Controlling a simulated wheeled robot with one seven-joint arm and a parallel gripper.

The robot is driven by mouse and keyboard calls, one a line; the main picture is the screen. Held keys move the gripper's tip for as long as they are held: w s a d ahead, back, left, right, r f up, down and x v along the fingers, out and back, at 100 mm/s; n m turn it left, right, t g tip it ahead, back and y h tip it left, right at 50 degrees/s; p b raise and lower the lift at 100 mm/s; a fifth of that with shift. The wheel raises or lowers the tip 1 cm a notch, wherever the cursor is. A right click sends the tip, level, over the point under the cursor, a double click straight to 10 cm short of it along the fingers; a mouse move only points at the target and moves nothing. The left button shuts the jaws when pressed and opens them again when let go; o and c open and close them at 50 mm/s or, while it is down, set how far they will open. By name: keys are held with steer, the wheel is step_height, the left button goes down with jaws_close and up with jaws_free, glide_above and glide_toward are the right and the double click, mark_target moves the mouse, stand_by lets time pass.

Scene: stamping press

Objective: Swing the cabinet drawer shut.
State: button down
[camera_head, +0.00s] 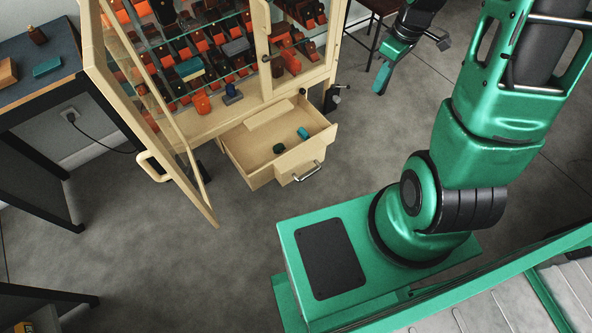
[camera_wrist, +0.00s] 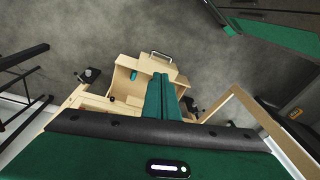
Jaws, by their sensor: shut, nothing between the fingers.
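The cabinet (camera_head: 94,40) is light beige with glass doors and shelves of small red, orange and dark items. Its drawer (camera_head: 262,181) is pulled out at the bottom and has a metal handle (camera_head: 307,172) on its front. My gripper (camera_head: 380,82) is in the air to the right of the cabinet, apart from the drawer. In the wrist view the green fingers (camera_wrist: 161,96) are closed together with nothing between them. There they cover part of the open drawer (camera_wrist: 145,66), whose handle (camera_wrist: 161,55) shows beyond the fingertips.
A teal block (camera_head: 303,133) and a dark green piece (camera_head: 279,148) lie in the drawer. The cabinet's left glass door (camera_head: 180,185) stands open. A dark table (camera_head: 30,93) is at the left and a dark stool (camera_head: 384,6) at the top. Floor in front of the drawer is clear.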

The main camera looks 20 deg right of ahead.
steer(key=w+a+f+n+y, duration=0.25)
steer(key=w+f+n, duration=0.3)
steer(key=f, duration=0.65)
steer(key=n+t+y, duration=0.3)
steer(key=n, duration=0.6)
glide_toward(289, 172)
step_height(289, 172, down, 3)
steer(key=s+a, duration=0.2)
steer(key=s, duration=0.1)
steer(key=shift+w+a+f+t+h, duration=0.1)
steer(key=shift+w+t+h, duration=0.05)
steer(key=shift+w, duration=0.45)
steer(key=shift+w+a+f+t+h, duration=0.1)
steer(key=shift+w+f+t, duration=0.05)
steer(key=shift+w, duration=0.45)
steer(key=shift+w+a+m, duration=0.2)
steer(key=shift+w+m, duration=0.05)
steer(key=shift+w, duration=0.55)
steer(key=shift+d, duration=0.15)
